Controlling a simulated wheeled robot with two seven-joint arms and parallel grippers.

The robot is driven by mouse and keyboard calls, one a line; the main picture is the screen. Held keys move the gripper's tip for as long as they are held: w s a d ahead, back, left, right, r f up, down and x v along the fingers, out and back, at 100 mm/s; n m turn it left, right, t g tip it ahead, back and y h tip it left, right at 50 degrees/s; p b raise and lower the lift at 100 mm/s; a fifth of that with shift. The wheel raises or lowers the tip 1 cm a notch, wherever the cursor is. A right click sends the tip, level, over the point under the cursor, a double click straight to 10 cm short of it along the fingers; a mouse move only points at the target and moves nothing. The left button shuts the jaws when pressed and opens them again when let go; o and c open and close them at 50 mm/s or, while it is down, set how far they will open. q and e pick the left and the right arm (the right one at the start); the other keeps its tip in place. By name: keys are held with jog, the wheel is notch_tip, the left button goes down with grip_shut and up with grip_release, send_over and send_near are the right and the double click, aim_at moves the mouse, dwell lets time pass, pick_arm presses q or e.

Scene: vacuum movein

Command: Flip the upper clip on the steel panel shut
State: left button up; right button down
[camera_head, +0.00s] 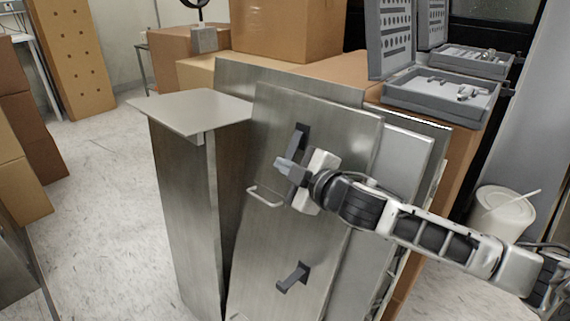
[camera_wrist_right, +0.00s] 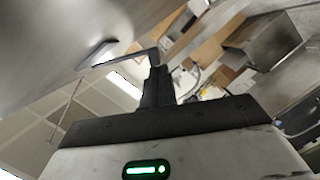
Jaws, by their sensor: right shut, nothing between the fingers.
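The steel panel (camera_head: 262,235) leans in the middle of the head view, with a bar handle (camera_head: 265,196) on its left side. The upper clip (camera_head: 299,136), a dark lever, is near the panel's top. Its lower part is hidden behind my right gripper (camera_head: 284,166). The right gripper is shut and empty, right at the clip; I cannot tell whether they touch. In the right wrist view its closed fingers (camera_wrist_right: 157,86) are beside a thin dark bar near the panel surface. The lower clip (camera_head: 292,277) sticks out from the panel. My left gripper is out of view.
A steel pedestal with a flat top (camera_head: 195,110) stands just left of the panel. Cardboard boxes (camera_head: 290,30) and open grey cases (camera_head: 440,95) are behind. A white bucket (camera_head: 502,212) stands at right. The floor at left (camera_head: 100,190) is clear.

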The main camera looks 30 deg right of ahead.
jog(key=shift+f, duration=0.2)
